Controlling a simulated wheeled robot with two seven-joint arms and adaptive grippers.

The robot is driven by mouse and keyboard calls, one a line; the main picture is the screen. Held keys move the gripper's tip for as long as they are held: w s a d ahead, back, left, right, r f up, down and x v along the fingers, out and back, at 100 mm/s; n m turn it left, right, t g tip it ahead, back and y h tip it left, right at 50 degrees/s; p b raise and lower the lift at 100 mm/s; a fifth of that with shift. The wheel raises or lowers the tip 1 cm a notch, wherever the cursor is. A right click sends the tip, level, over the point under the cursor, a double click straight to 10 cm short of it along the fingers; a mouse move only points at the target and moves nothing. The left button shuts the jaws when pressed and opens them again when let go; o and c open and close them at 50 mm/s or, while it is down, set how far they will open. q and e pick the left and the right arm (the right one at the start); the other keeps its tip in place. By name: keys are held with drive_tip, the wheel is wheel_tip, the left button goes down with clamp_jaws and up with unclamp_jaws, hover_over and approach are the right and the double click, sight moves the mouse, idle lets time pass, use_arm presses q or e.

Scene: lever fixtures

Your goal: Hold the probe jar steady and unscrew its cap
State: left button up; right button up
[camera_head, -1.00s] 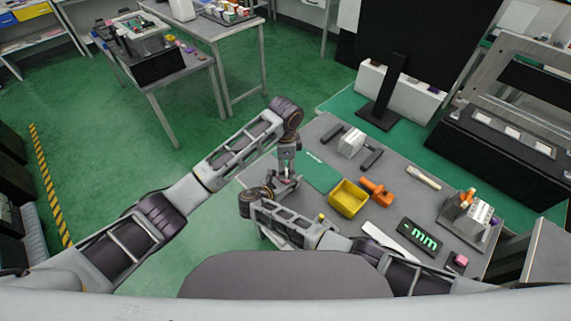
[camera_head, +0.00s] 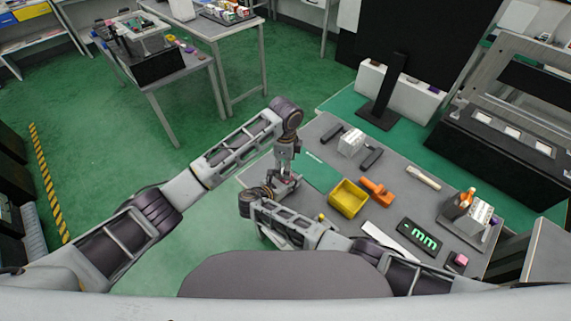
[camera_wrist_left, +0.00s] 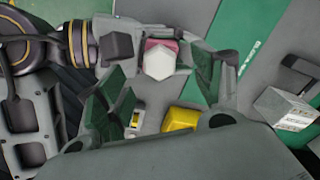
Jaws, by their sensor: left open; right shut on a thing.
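The probe jar (camera_wrist_left: 152,44) shows as a pink edge under its white faceted cap (camera_wrist_left: 161,63) in the left wrist view. My right gripper (camera_head: 284,186) is shut on the jar at the near left of the table, and one dark finger pad shows left of the cap in the left wrist view. My left gripper (camera_wrist_left: 160,80) is open, its green-padded fingers apart on either side of the cap, with no contact visible. In the head view, my left gripper (camera_head: 287,170) points down over the jar, which is mostly hidden by the two grippers.
A yellow bin (camera_head: 348,198) and an orange tool (camera_head: 376,190) lie to the right. A green mat (camera_head: 318,173) is beside the grippers. A grey block (camera_head: 351,142) between dark bars stands behind. A display (camera_head: 419,237) and a fixture (camera_head: 474,216) are further right.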

use_arm(q)
drive_tip(key=shift+f, duration=0.2)
drive_tip(key=shift+f, duration=1.35)
drive_tip(key=c, duration=1.2)
drive_tip(key=shift+n, duration=0.3)
drive_tip(key=shift+n, duration=1.7)
drive_tip(key=shift+r, duration=0.1)
